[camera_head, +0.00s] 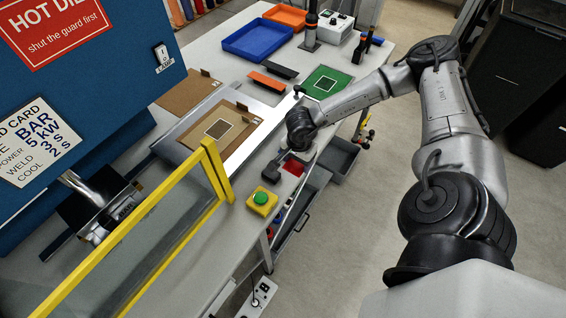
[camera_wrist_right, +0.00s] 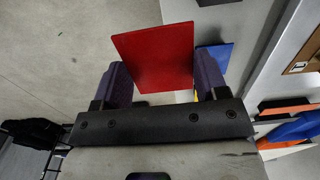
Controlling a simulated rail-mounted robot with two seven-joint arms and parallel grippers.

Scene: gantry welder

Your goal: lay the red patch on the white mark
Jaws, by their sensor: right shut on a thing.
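The red patch (camera_head: 293,167) is a thin flat sheet, held in my right gripper (camera_head: 295,155) over the table's front edge. In the right wrist view the red patch (camera_wrist_right: 155,52) stands out between the two purple-sided fingers of the gripper (camera_wrist_right: 163,82). A white square outline (camera_head: 219,128) with a dark speckled middle is on a brown board, left of the gripper and apart from the patch. A similar white outline (camera_head: 326,84) is on a green board behind the gripper. My left gripper is not in view.
A yellow guard frame (camera_head: 215,170) and a green button on a yellow box (camera_head: 262,200) stand near the front. A blue tray (camera_head: 258,40), an orange tray (camera_head: 285,16) and an orange block (camera_head: 266,82) lie further back. Grey bins (camera_head: 338,157) hang below the table edge.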

